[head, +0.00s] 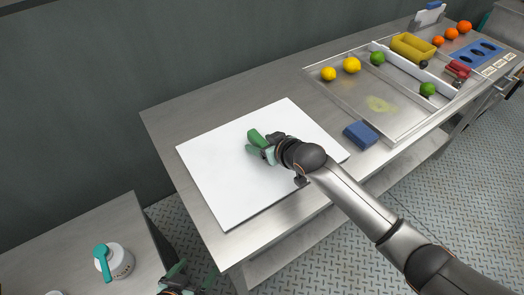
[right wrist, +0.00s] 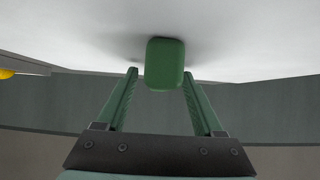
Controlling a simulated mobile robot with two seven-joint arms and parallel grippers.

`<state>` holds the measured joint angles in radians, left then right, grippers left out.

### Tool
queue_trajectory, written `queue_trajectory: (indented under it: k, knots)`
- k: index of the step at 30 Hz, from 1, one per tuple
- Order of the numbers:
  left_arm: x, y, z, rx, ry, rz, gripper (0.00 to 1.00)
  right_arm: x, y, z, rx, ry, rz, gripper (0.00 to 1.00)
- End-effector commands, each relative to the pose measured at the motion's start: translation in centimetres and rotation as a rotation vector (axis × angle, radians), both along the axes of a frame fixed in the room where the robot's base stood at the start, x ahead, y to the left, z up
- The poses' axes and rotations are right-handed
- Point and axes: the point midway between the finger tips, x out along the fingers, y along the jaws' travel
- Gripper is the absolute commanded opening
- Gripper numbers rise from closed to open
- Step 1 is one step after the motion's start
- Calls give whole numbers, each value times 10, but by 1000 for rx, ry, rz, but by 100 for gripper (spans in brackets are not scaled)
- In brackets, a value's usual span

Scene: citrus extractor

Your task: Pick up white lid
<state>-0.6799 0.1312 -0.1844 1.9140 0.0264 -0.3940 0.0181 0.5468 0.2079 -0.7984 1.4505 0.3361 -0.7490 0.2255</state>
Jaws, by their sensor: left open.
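A white round item (head: 119,262) with a teal handle across it stands on the lower left table. I cannot tell whether its top is a separate lid. A sliver of another white thing (head: 55,293) shows at the bottom edge, mostly cut off. My left gripper (head: 186,277) is at the bottom edge, right of the teal-handled item and apart from it; it is open and partly cut off. My right gripper (head: 260,145) is over the white board, fingers apart. A green block (right wrist: 165,63) is at its fingertips, with gaps beside it in the right wrist view.
The white board (head: 220,200) lies on the steel table. A blue block (head: 360,135) lies right of it. A steel tray (head: 345,100) holds lemons and limes. A yellow container (head: 412,47) and oranges (head: 452,33) are farther back right. A floor gap separates the two tables.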

Motion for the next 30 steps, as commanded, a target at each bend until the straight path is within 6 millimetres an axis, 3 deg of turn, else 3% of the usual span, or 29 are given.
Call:
queue_trajectory:
  k: [2,18,30]
  knots:
    - [0,0,0,0,0,0,100,0,0,0,0,0,0,59]
    - [0,0,0,0,-1,0,100,0,-1,0,-1,1,0,0]
    - [1,0,1,0,-1,1,100,0,0,1,2,-2,0,0]
